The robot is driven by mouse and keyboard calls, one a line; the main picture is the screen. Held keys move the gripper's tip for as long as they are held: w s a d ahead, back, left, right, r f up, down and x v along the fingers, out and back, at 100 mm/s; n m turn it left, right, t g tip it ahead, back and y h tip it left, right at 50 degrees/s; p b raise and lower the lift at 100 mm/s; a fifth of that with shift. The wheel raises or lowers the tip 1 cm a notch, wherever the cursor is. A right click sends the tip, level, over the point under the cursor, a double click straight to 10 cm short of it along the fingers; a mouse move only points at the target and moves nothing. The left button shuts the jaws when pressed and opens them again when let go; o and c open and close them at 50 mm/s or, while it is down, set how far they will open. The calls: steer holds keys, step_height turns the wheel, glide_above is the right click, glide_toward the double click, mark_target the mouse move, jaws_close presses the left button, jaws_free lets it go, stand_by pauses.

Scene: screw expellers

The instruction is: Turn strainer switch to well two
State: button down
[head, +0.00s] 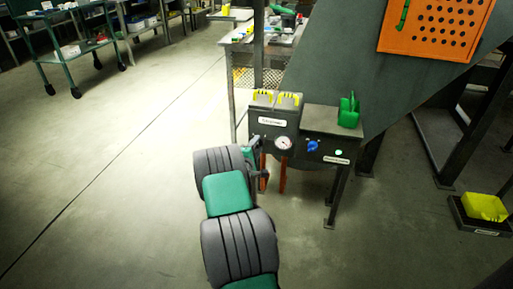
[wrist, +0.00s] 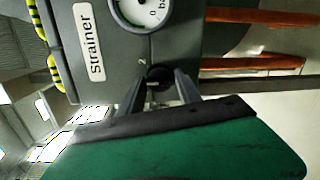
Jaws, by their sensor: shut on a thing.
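The strainer panel (head: 270,121) is a dark box with a white "Strainer" label; that label (wrist: 88,42) also shows in the wrist view. The strainer switch (wrist: 159,73) is a small black knob beside a "2" mark and below the gauge in the wrist view. My gripper (wrist: 160,88) is shut on the switch, one finger at each side. In the head view my gripper (head: 259,166) is at the panel's lower left front, and the arm hides the switch. The knob's exact pointing direction is hard to tell.
A round pressure gauge (head: 284,143) is on the panel front. Red-brown bars (head: 283,174) hang below it. To the right is a box with a blue knob (head: 313,146), a green light (head: 338,152) and a green can (head: 348,110) on top.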

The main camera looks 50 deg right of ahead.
steer(key=shift+d+r+m+t+y+b, duration=0.15)
steer(key=shift+m+b, duration=0.3)
steer(key=shift+m, duration=0.95)
steer(key=shift+r+m+t+y+b, duration=0.15)
steer(key=shift+m+b, duration=0.25)
steer(key=shift+m, duration=1)
steer(key=shift+d+r+m+t+b, duration=0.15)
steer(key=shift+m+b, duration=0.3)
steer(key=shift+m, duration=0.95)
steer(key=shift+a, duration=0.1)
steer(key=c, duration=0.9)
jaws_free()
steer(key=shift+s+f, duration=0.1)
steer(key=shift+f, duration=0.15)
steer(key=shift+a, duration=0.1)
